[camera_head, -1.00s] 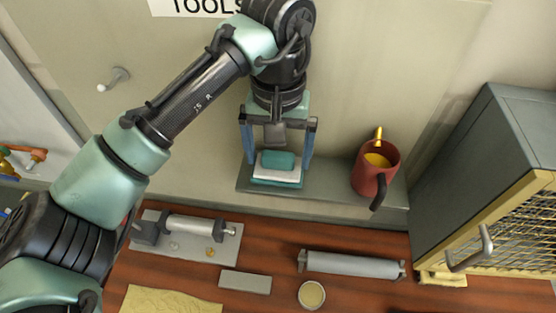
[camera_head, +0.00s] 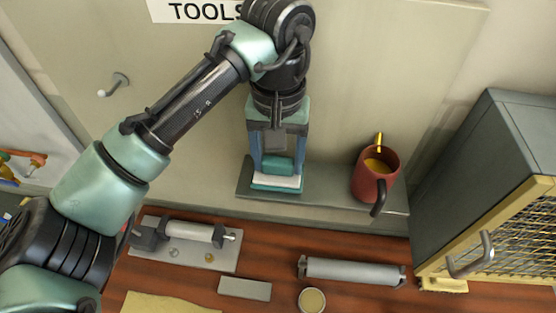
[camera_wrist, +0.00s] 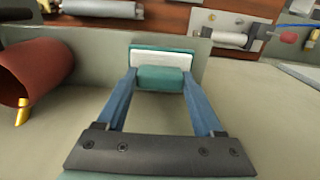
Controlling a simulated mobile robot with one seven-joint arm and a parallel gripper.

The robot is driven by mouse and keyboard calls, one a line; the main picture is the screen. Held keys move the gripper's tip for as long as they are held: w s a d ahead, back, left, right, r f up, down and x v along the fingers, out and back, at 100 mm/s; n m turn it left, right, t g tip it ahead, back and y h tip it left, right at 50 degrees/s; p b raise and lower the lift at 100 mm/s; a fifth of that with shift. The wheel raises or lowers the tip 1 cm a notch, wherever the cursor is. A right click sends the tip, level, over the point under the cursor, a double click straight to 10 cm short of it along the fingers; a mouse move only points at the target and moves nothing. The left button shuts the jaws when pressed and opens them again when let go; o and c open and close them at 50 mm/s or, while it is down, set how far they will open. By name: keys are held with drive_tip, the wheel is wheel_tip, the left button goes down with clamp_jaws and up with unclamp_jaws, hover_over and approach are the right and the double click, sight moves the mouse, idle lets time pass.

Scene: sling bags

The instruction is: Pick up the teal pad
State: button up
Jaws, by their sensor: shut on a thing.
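The teal pad (camera_head: 278,164) is a small rounded block lying on a white slab (camera_head: 275,180), with a wider teal base beneath it, on the grey shelf (camera_head: 330,185). In the wrist view the teal pad (camera_wrist: 160,78) sits between the blue fingers, in front of the white slab (camera_wrist: 150,58). My gripper (camera_head: 278,170) points down over the stack and is shut on the teal pad, one finger at each end. It also shows in the wrist view (camera_wrist: 160,80). I see no clear gap between pad and slab.
A red mug (camera_head: 370,178) with yellow contents stands on the shelf to the right. A grey cabinet (camera_head: 475,160) with a mesh door is farther right. The wooden bench below holds a roller (camera_head: 352,270), a grey bar (camera_head: 245,287) and a round tin (camera_head: 311,300). The wall is close behind.

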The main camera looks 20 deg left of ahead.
sight(277, 161)
drive_tip(key=shift+s+r+b, duration=0.15)
drive_tip(key=shift+r+b, duration=0.05)
drive_tip(key=shift+b, duration=0.3)
wheel_tip(277, 161, up, 6)
drive_tip(key=shift+r, duration=0.1)
drive_tip(key=s+d+b, duration=0.2)
drive_tip(key=s, duration=0.7)
drive_tip(key=s+d+b, duration=0.3)
drive_tip(key=s, duration=0.7)
drive_tip(key=shift+d+r, duration=0.15)
drive_tip(key=shift+d, duration=0.1)
